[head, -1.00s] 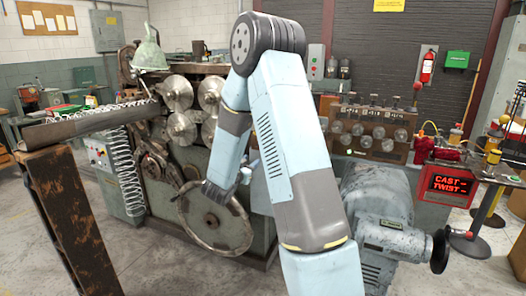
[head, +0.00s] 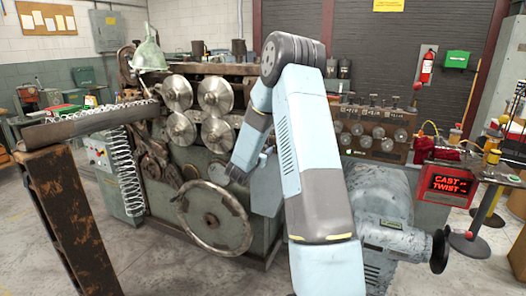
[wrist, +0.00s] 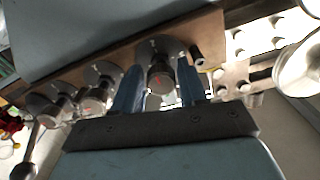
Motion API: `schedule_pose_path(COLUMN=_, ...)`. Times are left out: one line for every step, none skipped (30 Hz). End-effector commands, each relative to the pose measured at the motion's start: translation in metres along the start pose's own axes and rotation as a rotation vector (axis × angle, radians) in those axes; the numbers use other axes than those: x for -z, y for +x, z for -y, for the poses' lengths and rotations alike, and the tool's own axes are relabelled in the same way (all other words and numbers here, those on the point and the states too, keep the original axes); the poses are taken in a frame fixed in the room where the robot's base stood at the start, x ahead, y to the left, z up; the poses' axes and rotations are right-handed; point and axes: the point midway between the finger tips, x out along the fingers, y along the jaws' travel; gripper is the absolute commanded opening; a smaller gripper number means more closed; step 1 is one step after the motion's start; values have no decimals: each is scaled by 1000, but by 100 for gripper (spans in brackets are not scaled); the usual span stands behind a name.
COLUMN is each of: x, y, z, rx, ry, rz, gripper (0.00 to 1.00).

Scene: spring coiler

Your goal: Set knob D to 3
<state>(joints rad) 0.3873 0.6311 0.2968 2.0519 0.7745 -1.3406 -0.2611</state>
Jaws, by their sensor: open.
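The wrist view shows a row of round metal knobs on a brown-edged panel (wrist: 205,32). One knob (wrist: 160,82) with a small red mark lies between the two blue fingers of my gripper (wrist: 160,68). The fingers are open, one on each side of it; I cannot tell whether they touch it. Two more knobs, a middle one (wrist: 95,92) and an outer one (wrist: 45,106), sit to the left. No letters or scale numbers are readable, so I cannot tell which knob is D. In the head view my gripper (head: 238,174) is near the coiler's front, and this row is hidden.
The coiler has several metal rollers (head: 215,96) and a large handwheel (head: 214,218) close to my gripper. A grey motor (head: 385,215) stands at right. Behind it is a brown panel with several round dials (head: 372,130). A red CAST/TWIST display (head: 450,184) stands farther right.

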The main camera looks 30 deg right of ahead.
Motion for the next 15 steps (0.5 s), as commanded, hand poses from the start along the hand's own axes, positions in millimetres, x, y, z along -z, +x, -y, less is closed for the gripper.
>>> schedule_pose_path(x=0, y=2, z=0, rx=0, ry=1, rz=0, gripper=42)
schedule_pose_path(x=0, y=3, z=0, rx=0, ry=1, rz=0, gripper=42)
schedule_pose_path(x=0, y=4, z=0, rx=1, ry=1, rz=0, gripper=42)
schedule_pose_path(x=0, y=4, z=1, rx=1, ry=1, rz=0, gripper=42)
schedule_pose_path(x=0, y=4, z=1, rx=1, ry=1, rz=0, gripper=42)
schedule_pose_path(x=0, y=4, z=1, rx=1, ry=1, rz=0, gripper=42)
schedule_pose_path(x=0, y=4, z=1, rx=1, ry=1, rz=0, gripper=42)
schedule_pose_path(x=0, y=4, z=1, rx=1, ry=1, rz=0, gripper=42)
schedule_pose_path(x=0, y=4, z=1, rx=1, ry=1, rz=0, gripper=42)
schedule_pose_path(x=0, y=4, z=1, rx=1, ry=1, rz=0, gripper=42)
schedule_pose_path(x=0, y=4, z=0, rx=1, ry=1, rz=0, gripper=41)
schedule_pose_path(x=0, y=4, z=0, rx=1, ry=1, rz=0, gripper=37)
schedule_pose_path(x=0, y=4, z=0, rx=1, ry=1, rz=0, gripper=34)
schedule_pose_path(x=0, y=4, z=0, rx=1, ry=1, rz=-1, gripper=31)
schedule_pose_path(x=0, y=4, z=0, rx=1, ry=1, rz=-1, gripper=28)
